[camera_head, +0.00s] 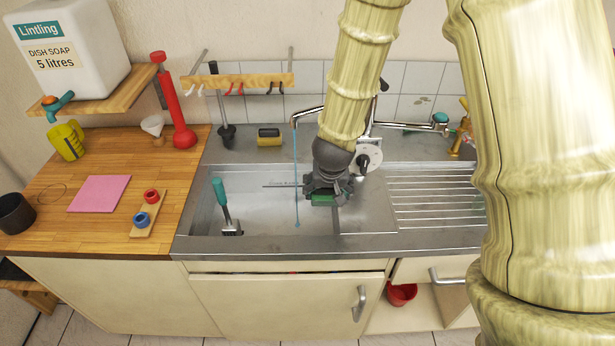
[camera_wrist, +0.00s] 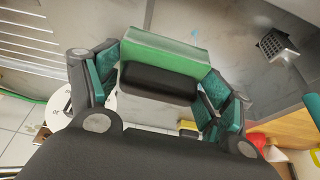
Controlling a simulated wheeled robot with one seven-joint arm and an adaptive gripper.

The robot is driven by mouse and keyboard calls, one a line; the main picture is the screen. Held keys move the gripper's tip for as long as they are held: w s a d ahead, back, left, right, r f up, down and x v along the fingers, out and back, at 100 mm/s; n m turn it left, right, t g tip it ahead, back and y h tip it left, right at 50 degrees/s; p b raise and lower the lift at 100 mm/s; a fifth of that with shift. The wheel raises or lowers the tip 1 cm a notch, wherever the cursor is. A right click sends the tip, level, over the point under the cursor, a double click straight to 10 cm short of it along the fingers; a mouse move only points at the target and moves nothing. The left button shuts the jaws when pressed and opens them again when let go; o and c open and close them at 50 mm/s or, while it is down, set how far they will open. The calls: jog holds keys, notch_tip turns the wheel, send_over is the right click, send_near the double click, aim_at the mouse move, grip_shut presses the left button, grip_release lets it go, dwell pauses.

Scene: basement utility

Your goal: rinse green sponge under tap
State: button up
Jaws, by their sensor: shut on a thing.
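My gripper (camera_head: 328,188) is over the right part of the steel sink basin (camera_head: 262,205). It is shut on a green sponge (camera_head: 322,199), which shows under the fingers. In the wrist view the sponge (camera_wrist: 165,55) has a green layer and a dark layer, and sits between the two fingers of my gripper (camera_wrist: 163,72). The tap (camera_head: 305,114) has a thin blue water stream (camera_head: 296,175) running down into the basin. In the head view the stream falls left of the sponge, and the two look apart.
A yellow and black sponge (camera_head: 269,137) lies on the back ledge. A ribbed drainer (camera_head: 435,195) is on the right. The wooden counter (camera_head: 60,225) at left holds a pink cloth (camera_head: 99,193).

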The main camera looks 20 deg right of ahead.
jog(key=s+r, duration=0.1)
jog(key=s+d+r+p, duration=0.1)
jog(key=s+r+p, duration=0.1)
jog(key=s, duration=0.1)
jog(key=shift+d+r, duration=0.25)
jog(key=shift+d, duration=0.05)
dwell(0.6)
